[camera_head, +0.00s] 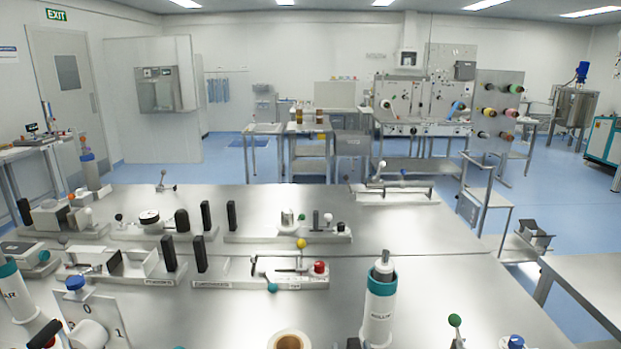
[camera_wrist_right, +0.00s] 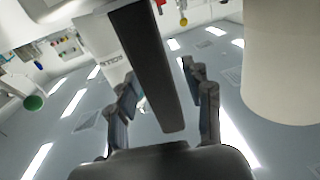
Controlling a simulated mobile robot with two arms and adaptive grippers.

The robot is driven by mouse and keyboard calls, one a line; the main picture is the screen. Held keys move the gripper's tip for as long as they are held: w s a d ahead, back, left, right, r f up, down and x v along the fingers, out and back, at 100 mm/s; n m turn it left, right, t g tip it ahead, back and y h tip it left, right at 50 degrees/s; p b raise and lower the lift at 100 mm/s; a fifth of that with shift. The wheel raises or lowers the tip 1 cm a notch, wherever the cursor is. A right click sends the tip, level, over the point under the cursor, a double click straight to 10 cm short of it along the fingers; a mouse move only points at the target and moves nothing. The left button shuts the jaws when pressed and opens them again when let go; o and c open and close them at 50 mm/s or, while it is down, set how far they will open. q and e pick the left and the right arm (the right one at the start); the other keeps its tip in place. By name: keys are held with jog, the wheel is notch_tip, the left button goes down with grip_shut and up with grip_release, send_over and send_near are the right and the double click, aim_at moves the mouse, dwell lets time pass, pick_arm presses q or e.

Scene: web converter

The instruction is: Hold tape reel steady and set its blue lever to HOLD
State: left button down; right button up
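A tape roll with a brown core (camera_head: 289,341), possibly the tape reel, is cut off by the bottom edge of the head view. A blue knob (camera_head: 516,342) shows at the bottom right, and another blue knob (camera_head: 75,282) tops a plate marked 0 and 1 at the left. I cannot tell which is the reel's lever, and no HOLD mark is readable. In the right wrist view my right gripper (camera_wrist_right: 160,80) has its fingers apart. A dark bar (camera_wrist_right: 150,60) shows between them; no grip on it is clear. I cannot make out my left gripper.
A steel table (camera_head: 430,270) carries several fixtures with knobs and black upright handles (camera_head: 200,253). A white cylinder with a teal band (camera_head: 379,310) stands near the front. A green knob (camera_head: 455,321) is to its right. Bare steel lies right of centre.

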jog(key=shift+s+r, duration=0.1)
jog(key=shift+s, duration=0.05)
jog(key=s+d, duration=0.1)
jog(key=s, duration=1)
jog(key=shift+s, duration=0.35)
jog(key=shift+d, duration=0.1)
